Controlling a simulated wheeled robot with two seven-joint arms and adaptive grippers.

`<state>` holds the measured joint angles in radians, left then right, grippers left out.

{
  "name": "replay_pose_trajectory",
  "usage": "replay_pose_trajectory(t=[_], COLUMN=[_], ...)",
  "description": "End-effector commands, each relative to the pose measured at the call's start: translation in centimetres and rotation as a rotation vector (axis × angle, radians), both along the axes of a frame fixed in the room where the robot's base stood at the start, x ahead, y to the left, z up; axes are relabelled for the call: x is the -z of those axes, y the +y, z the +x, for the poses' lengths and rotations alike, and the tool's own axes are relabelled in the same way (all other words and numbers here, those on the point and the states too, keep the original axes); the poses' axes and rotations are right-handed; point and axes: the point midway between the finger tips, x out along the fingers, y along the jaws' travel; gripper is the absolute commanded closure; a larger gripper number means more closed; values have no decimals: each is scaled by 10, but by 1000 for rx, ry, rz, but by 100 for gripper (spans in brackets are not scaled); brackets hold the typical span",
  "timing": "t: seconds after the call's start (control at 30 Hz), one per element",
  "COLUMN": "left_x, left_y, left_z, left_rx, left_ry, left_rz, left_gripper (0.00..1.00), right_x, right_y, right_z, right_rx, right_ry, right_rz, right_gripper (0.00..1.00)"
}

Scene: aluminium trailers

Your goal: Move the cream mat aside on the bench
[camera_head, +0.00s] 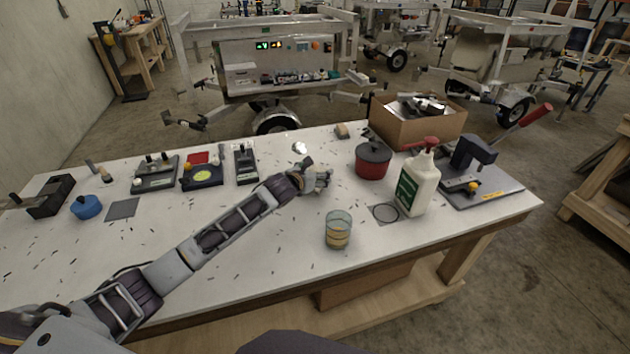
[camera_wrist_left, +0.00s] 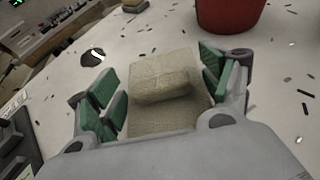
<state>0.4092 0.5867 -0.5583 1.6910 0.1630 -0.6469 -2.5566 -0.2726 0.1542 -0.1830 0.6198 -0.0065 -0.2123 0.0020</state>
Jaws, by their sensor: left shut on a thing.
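The cream mat (camera_wrist_left: 160,64) lies between the two fingers of my left gripper (camera_wrist_left: 160,92) in the left wrist view, with the green pads at its two sides. A paler tan, oblong block-like shape (camera_wrist_left: 165,86) shows on the mat; I cannot tell whether it is separate or part of it. My left gripper (camera_head: 320,177) is shut on the mat, low over the middle of the white bench (camera_head: 270,245) in the head view. There the hand hides the mat. My right gripper is not in view.
The red pot (camera_head: 373,161) stands just beyond the hand to the right. A glass (camera_head: 338,231) is nearer the front edge. The pump bottle (camera_head: 418,184) and the cardboard box (camera_head: 415,122) are further right. A small tan block (camera_head: 342,131) lies at the back. Small dark scraps are scattered about.

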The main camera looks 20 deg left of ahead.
Motion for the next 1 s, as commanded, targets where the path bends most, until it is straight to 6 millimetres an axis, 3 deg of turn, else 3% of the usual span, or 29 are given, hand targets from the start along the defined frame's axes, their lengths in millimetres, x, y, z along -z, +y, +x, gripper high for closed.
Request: replay_pose_trajectory(t=[0.3,0.73,0.77,0.9,1.0], left_x=[31,33,33,33,33], left_y=[0,0,0,0,0], left_z=[-1,0,0,0,0], left_rx=[-1,-1,-1,-1,-1], left_ry=[3,2,1,2,2], left_rz=[-1,1,1,1,1], left_gripper=[44,44,18,0,0], right_x=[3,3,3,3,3], right_y=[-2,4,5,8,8], right_z=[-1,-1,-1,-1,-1], right_rx=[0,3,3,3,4], right_ry=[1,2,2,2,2], right_rz=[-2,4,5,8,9], right_gripper=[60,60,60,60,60])
